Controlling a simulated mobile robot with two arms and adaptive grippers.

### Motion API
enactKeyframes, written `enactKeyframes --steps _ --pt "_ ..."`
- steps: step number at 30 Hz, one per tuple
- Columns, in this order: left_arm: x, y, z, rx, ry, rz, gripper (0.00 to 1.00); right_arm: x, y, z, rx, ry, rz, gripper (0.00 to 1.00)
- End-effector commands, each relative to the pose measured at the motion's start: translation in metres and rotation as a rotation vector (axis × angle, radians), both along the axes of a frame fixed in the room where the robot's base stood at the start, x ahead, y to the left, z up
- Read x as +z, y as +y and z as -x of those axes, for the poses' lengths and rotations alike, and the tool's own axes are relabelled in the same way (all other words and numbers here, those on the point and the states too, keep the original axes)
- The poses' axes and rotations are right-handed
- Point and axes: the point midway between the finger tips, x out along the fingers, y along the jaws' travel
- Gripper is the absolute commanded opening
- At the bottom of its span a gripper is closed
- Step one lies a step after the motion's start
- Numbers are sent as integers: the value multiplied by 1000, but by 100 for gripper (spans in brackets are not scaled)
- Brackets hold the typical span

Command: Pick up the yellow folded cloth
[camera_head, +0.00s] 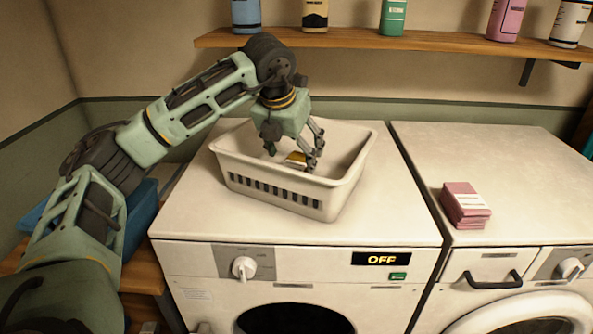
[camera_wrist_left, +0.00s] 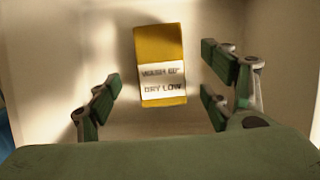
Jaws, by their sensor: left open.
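The yellow folded cloth (camera_head: 296,158) lies inside the white basket (camera_head: 270,194) on top of the left washing machine. In the left wrist view the cloth (camera_wrist_left: 159,65) shows whole, yellow with a white label band, on the basket's pale floor. My left gripper (camera_head: 291,160) reaches down into the basket from above. In the left wrist view its fingers (camera_wrist_left: 160,90) are spread apart, with the cloth beyond and between them, not gripped. In the head view the gripper hides part of the cloth. My right gripper is not in view.
A pink folded stack (camera_head: 465,205) with a white label sits on the right machine (camera_head: 515,170). A wooden shelf (camera_head: 400,41) with several bottles runs along the wall behind. A blue bin (camera_head: 140,215) stands at the left, partly behind my arm. The basket's walls surround the gripper.

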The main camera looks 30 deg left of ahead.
Motion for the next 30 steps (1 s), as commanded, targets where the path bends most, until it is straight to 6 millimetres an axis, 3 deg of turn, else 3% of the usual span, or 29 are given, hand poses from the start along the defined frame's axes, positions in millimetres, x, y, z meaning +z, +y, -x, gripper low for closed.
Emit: enactKeyframes --steps 5,10,30 --pt "-21 2 -13 2 5 0 73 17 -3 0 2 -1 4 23" --pt "-39 3 -20 0 2 0 73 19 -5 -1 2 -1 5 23" --pt "-46 3 -21 0 0 1 73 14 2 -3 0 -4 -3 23"
